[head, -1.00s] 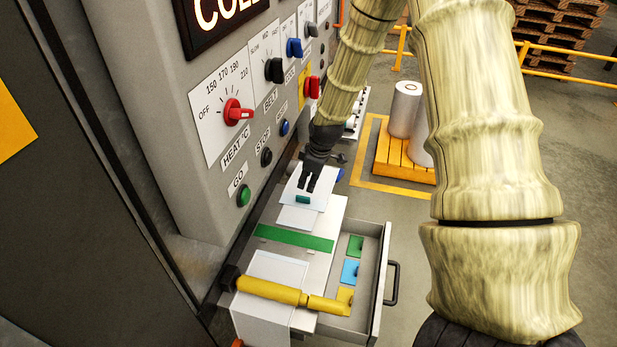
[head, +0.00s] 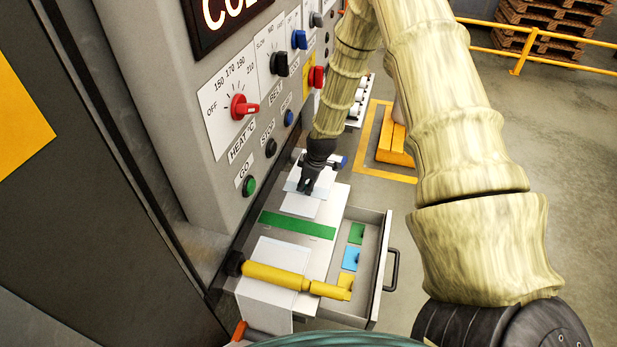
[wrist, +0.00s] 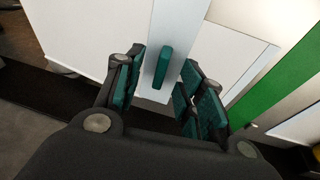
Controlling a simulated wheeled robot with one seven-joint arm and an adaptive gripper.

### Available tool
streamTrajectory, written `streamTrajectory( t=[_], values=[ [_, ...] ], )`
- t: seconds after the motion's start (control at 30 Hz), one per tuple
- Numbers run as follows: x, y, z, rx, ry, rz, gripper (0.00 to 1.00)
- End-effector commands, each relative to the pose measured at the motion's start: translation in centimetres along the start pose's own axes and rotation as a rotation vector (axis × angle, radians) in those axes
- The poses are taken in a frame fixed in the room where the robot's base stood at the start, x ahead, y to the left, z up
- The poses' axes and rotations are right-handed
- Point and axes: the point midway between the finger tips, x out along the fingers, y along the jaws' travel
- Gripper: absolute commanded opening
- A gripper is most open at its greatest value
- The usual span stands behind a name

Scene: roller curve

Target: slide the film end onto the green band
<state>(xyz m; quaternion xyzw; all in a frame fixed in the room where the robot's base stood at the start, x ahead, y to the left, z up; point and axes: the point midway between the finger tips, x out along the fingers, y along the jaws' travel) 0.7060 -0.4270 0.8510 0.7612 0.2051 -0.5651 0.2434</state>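The white film end (head: 299,206) lies flat on the pale bed, a short way behind the green band (head: 297,226). A pale bluish strip (wrist: 180,25) with an upright green tab (wrist: 160,67) lies over the film. My gripper (head: 307,189) points down at this tab and hides it in the head view. In the wrist view, my open fingers stand on both sides of the tab, with gaps visible. The green band also shows at the right of the wrist view (wrist: 282,68), apart from the film's edge.
A yellow roller (head: 275,278) crosses another white sheet (head: 266,302) in front of the band. An open drawer (head: 376,262) on the right holds green, blue and yellow pieces. The control panel (head: 250,125) rises close on the left.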

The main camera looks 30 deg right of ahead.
Motion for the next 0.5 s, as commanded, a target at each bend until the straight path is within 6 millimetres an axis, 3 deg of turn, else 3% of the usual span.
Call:
streamTrajectory(
  t=[0.5],
  values=[
    [0.93,-0.03,-0.02,-0.001,0.001,0.000,0.39]
  ],
)
